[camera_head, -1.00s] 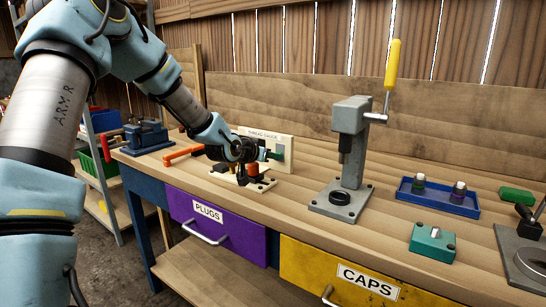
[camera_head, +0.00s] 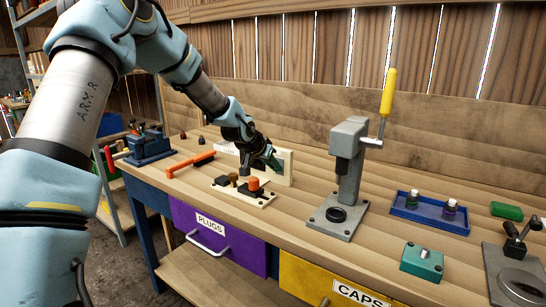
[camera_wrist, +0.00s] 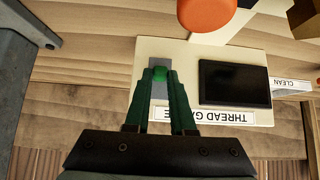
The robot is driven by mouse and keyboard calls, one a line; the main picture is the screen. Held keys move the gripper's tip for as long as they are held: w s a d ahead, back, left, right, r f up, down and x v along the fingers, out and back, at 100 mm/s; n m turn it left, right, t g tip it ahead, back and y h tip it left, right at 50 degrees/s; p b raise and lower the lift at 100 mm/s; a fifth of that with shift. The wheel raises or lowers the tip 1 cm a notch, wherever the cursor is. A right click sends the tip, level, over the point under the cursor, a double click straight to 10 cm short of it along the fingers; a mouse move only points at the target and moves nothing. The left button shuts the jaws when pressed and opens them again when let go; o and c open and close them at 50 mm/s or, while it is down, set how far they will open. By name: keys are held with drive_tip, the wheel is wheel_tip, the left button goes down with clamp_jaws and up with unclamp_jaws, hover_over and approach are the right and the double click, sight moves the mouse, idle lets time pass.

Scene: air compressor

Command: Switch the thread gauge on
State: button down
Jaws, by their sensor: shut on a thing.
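The thread gauge (camera_head: 288,170) is a cream panel standing at the back of the bench. In the wrist view its face (camera_wrist: 222,52) shows a dark, blank-looking screen (camera_wrist: 235,84) and a partly covered THREAD GAUGE label (camera_wrist: 238,116). My gripper (camera_head: 273,160) is at the panel. Its green fingers (camera_wrist: 160,84) converge and are shut on the switch. The fingers hide part of the switch and plate. In the head view my wrist hides part of the panel.
A wooden fixture with an orange-topped knob (camera_head: 254,183) stands just in front of the gauge; the knob shows close in the wrist view (camera_wrist: 207,12). A grey lever press (camera_head: 346,170) stands to the right. An orange-handled tool (camera_head: 190,164) lies left.

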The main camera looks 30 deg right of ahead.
drive_tip(key=y+p, duration=0.1)
drive_tip(key=r+g+y+p, duration=0.1)
drive_tip(key=p, duration=0.1)
drive_tip(key=d+g+y+p, duration=0.1)
drive_tip(key=p, duration=0.1)
drive_tip(key=shift+w+r, duration=0.2)
drive_tip(key=shift+r, duration=0.2)
drive_tip(key=shift+w+d+g+y+p, duration=0.2)
drive_tip(key=shift+g+y+p, duration=0.2)
drive_tip(key=shift+y+p, duration=0.5)
drive_tip(key=c, duration=0.8)
unclamp_jaws()
drive_tip(key=shift+o, duration=0.2)
drive_tip(key=shift+r, duration=0.1)
drive_tip(key=b+v, duration=0.4)
drive_tip(key=v, duration=0.6)
drive_tip(key=shift+r, duration=0.3)
